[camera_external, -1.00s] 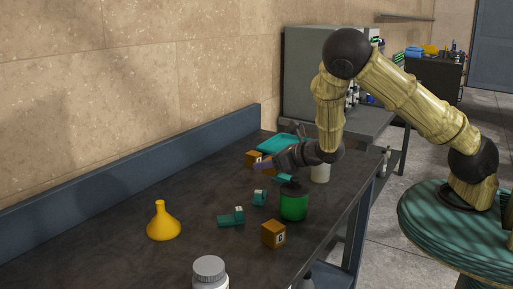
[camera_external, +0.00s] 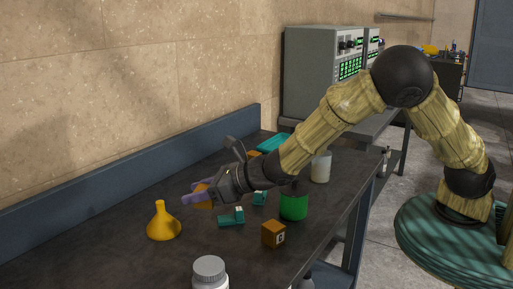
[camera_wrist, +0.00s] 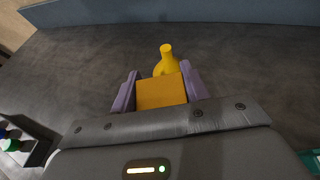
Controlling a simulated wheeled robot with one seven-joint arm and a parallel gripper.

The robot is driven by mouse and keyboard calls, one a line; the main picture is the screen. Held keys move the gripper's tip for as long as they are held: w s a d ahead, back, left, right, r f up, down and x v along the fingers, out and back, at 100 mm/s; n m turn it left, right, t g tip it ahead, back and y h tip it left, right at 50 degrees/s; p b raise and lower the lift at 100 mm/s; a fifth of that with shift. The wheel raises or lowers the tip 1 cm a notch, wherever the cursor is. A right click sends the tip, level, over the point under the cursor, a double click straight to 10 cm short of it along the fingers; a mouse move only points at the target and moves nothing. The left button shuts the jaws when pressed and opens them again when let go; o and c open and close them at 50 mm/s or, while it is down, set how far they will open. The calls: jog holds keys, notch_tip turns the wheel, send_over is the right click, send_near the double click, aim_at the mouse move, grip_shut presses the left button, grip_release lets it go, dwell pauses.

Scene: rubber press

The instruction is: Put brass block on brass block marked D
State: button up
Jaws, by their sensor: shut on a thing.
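My gripper (camera_external: 196,196) has purple fingers and is shut on a brass block (camera_external: 204,201). The held block (camera_wrist: 162,92) shows between both fingers (camera_wrist: 160,76) in the wrist view. It appears to be held above the dark table. A second brass block (camera_external: 273,234) sits near the table's front edge with a marked white label on its side. Its letter is too small to read surely. Another brass block (camera_external: 254,153) lies at the back near the teal tray, mostly hidden by my arm, and its marking cannot be seen.
A yellow funnel (camera_external: 163,222) stands left of my gripper and shows ahead in the wrist view (camera_wrist: 166,58). Teal parts (camera_external: 232,217), a green container (camera_external: 293,205), a white-lidded jar (camera_external: 209,272) and a pale cup (camera_external: 320,168) stand about. The table's left part is clear.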

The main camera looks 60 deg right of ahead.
send_over(203, 238)
jog(key=shift+w+f, duration=0.15)
jog(key=shift+f, duration=2.9)
jog(key=shift+f+p, duration=0.4)
jog(key=shift+f, duration=1.5)
jog(key=shift+f, duration=0.15)
jog(key=o, duration=1.3)
